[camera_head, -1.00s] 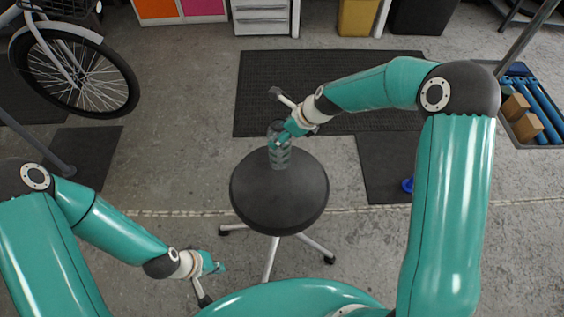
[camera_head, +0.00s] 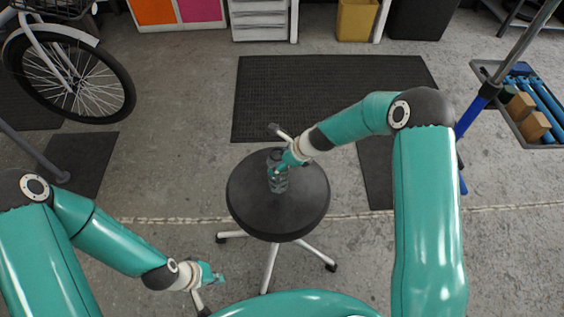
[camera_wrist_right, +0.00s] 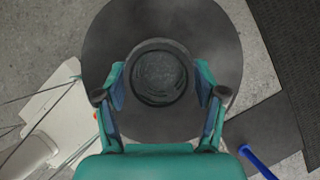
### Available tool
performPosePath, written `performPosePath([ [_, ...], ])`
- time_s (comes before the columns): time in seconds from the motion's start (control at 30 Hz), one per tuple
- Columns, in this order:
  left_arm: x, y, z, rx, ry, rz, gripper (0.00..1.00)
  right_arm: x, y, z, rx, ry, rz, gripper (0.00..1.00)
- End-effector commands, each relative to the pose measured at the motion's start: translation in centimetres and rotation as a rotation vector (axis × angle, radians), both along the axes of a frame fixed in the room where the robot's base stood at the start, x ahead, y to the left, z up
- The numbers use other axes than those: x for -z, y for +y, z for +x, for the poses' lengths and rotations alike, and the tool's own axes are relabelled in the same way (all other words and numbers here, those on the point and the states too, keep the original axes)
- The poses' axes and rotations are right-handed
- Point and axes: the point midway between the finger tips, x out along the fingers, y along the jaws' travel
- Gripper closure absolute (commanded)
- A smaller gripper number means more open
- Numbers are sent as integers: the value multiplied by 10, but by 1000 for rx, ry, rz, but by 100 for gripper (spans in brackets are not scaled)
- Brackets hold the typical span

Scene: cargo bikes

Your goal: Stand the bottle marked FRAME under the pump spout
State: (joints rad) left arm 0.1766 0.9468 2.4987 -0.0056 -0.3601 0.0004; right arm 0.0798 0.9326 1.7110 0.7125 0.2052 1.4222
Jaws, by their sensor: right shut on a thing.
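A dark, see-through bottle (camera_head: 277,172) is upright at the black round stool seat (camera_head: 300,205). I cannot tell whether its base touches the seat. My right gripper (camera_head: 281,170) is shut on the bottle from the right side. In the right wrist view, the bottle's round top (camera_wrist_right: 160,75) lies between the two fingers of my right gripper (camera_wrist_right: 160,98), with the seat behind it. No FRAME marking is readable. I make out no pump spout. My left gripper (camera_head: 215,279) is low at the left of the stool, apart from it, too small to judge.
A bicycle wheel (camera_head: 75,75) stands at upper left. A black mat (camera_head: 330,95) lies behind the stool.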

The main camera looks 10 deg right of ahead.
Motion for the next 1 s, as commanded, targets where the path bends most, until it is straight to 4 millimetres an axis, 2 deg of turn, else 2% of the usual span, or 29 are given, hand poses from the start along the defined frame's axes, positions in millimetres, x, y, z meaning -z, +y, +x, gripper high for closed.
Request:
performPosePath([
  [0.2, 1, 0, 0, 0, 0, 0, 100, 2, 0, 0, -1, 1, 0, 70],
  [0.23, 0, 0, 0, 0, 0, 0, 100, 1, 0, 0, -1, 1, 0, 25],
  [0.37, 0, 0, 0, 0, 0, 0, 100, 0, 0, 0, -1, 1, 0, 5],
  [0.77, -1, 0, 0, 0, 0, 0, 100, -3, -1, -1, 0, 0, 0, 5],
  [0.87, -3, 0, 0, 0, 0, 0, 100, -11, -5, -3, 0, -1, -1, 5],
  [1.0, -7, 0, 0, 0, 0, 0, 100, -31, -15, -11, 2, -2, 0, 5],
])
